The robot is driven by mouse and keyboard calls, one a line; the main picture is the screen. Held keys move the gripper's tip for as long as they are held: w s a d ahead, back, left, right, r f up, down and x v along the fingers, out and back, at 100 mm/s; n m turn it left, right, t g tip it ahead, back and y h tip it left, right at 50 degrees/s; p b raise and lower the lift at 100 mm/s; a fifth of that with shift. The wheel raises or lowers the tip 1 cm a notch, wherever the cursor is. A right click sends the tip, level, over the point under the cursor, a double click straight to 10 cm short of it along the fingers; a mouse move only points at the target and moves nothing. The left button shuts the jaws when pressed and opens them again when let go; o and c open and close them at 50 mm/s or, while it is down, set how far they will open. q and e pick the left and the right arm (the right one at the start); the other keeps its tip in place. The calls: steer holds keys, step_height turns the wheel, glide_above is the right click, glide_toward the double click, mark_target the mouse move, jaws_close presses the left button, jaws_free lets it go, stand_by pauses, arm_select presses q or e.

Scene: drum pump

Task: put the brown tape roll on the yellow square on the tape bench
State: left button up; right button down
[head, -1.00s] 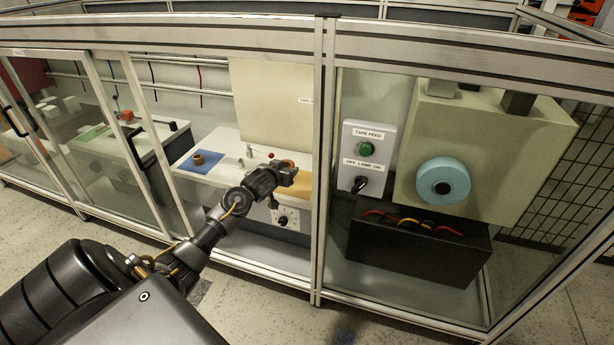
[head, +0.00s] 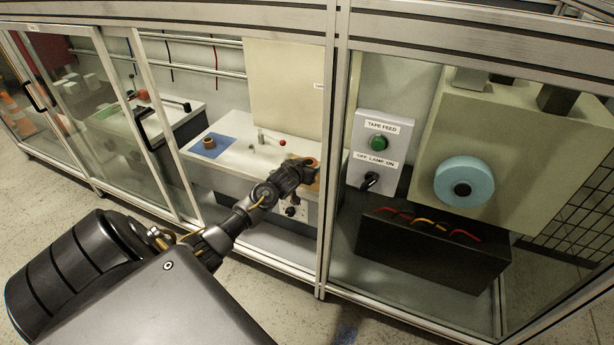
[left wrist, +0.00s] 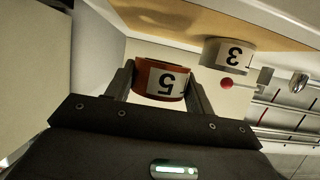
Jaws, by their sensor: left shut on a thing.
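My left gripper (head: 303,168) reaches into the tape bench bay and is shut on a brown tape roll (left wrist: 160,82). In the left wrist view the roll is red-brown, with a white label reading 5, and sits between both fingers. The yellow square (head: 314,187) shows partly beneath the gripper at the right of the tape bench (head: 232,160). An orange-tan surface (left wrist: 215,20) lies close to the roll in the wrist view; I cannot tell whether they touch. My right gripper is not in view.
Another brown roll (head: 209,142) stands on a blue square (head: 205,148) at the bench's left. A red-knobbed lever (head: 272,140) stands behind my gripper. A frame post (head: 333,150) rises just right of my gripper.

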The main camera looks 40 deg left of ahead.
arm_select(q)
step_height(320, 180, down, 3)
steer(key=shift+b, duration=0.5)
steer(key=shift+f, duration=0.35)
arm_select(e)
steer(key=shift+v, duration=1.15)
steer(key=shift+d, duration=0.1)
arm_select(q)
steer(key=shift+f, duration=0.2)
steer(key=o, duration=0.8)
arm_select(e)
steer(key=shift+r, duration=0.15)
